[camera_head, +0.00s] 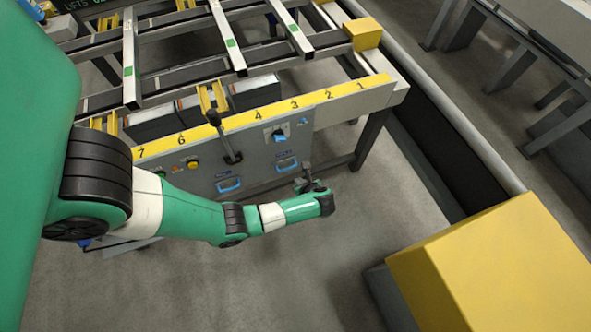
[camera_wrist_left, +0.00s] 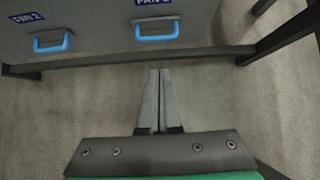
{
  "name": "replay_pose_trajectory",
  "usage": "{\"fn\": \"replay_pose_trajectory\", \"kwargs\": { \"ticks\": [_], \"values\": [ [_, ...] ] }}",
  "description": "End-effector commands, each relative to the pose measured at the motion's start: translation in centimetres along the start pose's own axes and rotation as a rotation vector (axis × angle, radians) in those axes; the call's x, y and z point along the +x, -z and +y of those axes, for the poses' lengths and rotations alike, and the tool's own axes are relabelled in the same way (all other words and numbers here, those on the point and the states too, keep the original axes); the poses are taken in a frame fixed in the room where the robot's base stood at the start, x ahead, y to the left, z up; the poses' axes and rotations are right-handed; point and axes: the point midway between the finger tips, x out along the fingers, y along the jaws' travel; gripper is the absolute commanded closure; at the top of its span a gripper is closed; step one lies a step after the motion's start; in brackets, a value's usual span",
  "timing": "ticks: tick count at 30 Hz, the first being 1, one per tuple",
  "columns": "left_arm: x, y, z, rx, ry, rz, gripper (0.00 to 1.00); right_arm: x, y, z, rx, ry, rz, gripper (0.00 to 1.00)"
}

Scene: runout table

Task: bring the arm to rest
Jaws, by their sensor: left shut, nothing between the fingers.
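My left arm (camera_head: 190,212) is green with black and white joints and reaches in from the left in the head view. Its gripper (camera_head: 306,180) is small and dark there, in front of the lower panel of the runout table. In the left wrist view the two grey fingers of the left gripper (camera_wrist_left: 160,75) lie side by side, shut and empty, over bare floor. They are apart from the blue handles. My right gripper does not show.
A yellow block (camera_head: 500,270) stands at lower right. Grey floor (camera_head: 290,275) is clear below the arm.

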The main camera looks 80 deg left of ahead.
Motion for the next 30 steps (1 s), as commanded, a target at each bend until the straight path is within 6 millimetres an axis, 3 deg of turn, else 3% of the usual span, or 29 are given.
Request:
{"fn": "replay_pose_trajectory", "kwargs": {
  "ticks": [3,17,20,23,25,30],
  "values": [
    [-1.5,-0.1,-0.1,-0.001,0.002,0.000,1.00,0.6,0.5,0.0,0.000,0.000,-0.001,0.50],
    [-1.7,0.0,-0.1,-0.001,0.002,0.000,1.00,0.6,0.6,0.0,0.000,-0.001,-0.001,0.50],
    [-3.1,-0.6,-1.2,-0.007,0.023,0.002,1.00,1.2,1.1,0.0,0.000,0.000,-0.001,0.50],
    [-6.4,-2.1,-4.7,-0.044,0.093,0.011,1.00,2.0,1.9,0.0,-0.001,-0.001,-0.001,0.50],
    [-9.8,-4.4,-8.0,-0.098,0.175,-0.010,1.00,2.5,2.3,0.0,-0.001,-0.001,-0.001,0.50],
    [-19.0,-13.2,-15.8,-0.240,0.467,-0.177,1.00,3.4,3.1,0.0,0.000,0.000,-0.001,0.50]
  ]
}}
